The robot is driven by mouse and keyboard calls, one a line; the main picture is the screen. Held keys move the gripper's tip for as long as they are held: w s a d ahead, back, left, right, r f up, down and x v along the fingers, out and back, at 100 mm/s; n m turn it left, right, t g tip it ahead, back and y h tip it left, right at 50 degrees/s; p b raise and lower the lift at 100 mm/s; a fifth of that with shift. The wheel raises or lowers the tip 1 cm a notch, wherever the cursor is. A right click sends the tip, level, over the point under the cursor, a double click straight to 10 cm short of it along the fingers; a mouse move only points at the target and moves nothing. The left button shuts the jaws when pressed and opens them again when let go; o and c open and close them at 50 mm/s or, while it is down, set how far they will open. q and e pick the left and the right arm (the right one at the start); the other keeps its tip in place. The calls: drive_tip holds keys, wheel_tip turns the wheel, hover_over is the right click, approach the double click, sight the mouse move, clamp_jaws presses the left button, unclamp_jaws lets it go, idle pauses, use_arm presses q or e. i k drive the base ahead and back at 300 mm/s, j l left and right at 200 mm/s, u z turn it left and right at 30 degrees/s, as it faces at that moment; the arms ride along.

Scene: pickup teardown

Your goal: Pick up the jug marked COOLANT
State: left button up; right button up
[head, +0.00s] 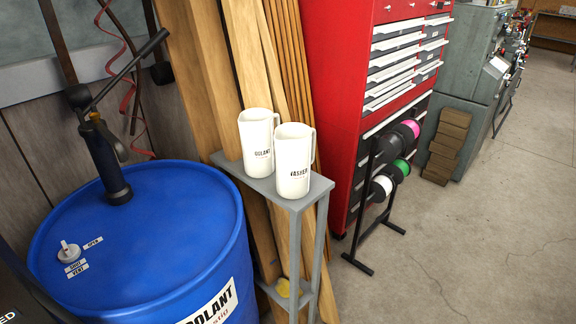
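Two white jugs stand upright, close together, on the small top of a narrow grey stand. The left, farther jug (257,140) carries dark lettering that reads as "OOLANT", its first letter cut off by the curve. Neither of my grippers shows in the head view.
A blue drum (140,235) with a hand pump (105,150) stands left of the grey stand (262,185). Wooden planks (205,70) lean behind it. A red tool cabinet (345,90) and a spool rack (375,205) are to the right. Floor at right is clear.

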sight(256, 125)
drive_tip(key=i+l, duration=0.2)
drive_tip(key=l, duration=0.2)
drive_tip(key=i+l+u, duration=0.1)
drive_tip(key=l, duration=0.35)
drive_tip(key=i+l, duration=0.25)
drive_tip(key=l, duration=0.2)
drive_tip(key=i+l+u, duration=0.1)
drive_tip(key=l, duration=0.3)
drive_tip(key=i+l+u, duration=0.1)
drive_tip(key=i+l, duration=0.15)
drive_tip(key=l, duration=0.25)
drive_tip(key=i+l, duration=0.15)
drive_tip(key=l, duration=0.3)
drive_tip(key=i+l+u, duration=0.1)
drive_tip(key=l, duration=0.35)
drive_tip(key=i+l, duration=0.2)
drive_tip(key=l, duration=0.3)
